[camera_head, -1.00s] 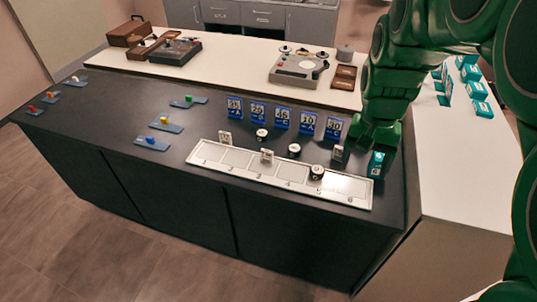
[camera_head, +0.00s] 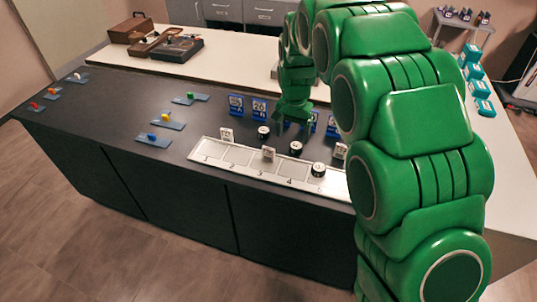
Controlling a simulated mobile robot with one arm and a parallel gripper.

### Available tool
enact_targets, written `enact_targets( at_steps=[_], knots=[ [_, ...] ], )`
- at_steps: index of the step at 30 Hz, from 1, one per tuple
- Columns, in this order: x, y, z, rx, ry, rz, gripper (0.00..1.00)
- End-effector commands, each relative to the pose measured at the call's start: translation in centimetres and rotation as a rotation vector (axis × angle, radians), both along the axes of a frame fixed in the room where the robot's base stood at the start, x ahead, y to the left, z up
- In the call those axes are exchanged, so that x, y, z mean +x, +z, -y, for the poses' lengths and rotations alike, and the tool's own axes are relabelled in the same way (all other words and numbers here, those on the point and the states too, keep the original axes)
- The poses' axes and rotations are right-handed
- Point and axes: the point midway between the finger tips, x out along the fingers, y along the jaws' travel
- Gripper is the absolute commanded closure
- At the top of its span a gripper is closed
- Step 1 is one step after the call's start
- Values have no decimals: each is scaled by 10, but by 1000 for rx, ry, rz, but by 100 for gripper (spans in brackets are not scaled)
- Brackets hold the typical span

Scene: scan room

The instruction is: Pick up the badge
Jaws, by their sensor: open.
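No thing is clearly marked as the badge; blue standing number cards (camera_head: 236,104) and small white upright tags (camera_head: 226,135) are the badge-like things in view. The blue cards stand in a row on the dark counter (camera_head: 110,115). Two show clearly at the left, another (camera_head: 333,126) shows partly right of my gripper, and the middle of the row is hidden. My gripper (camera_head: 291,128) points down over the middle of this row, behind the white tray. Its jaws are open, and I see nothing held. I cannot tell whether it touches a card.
The white sectioned tray (camera_head: 240,172) lies along the counter's front edge. Black round pieces (camera_head: 318,170) stand on and behind it. Blue plates with coloured knobs (camera_head: 153,140) lie at the left. Open cases (camera_head: 176,49) stand on the white table behind. My arm hides the right side.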

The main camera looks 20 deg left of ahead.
Motion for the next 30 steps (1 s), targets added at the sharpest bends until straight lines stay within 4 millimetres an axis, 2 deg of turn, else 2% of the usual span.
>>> enact_targets(
  at_steps=[1, 6, 12, 17, 24, 30],
  knots=[
    [4, -11, -14, 1, 5, 0, 21],
    [15, -37, -53, 11, 4, 8, 21],
    [20, -58, -83, 19, 4, 13, 21],
    [21, -65, -91, 21, 3, 13, 21],
    [20, -86, -89, 19, 2, 10, 21],
    [20, -96, -88, 21, 2, 12, 21]
  ],
)
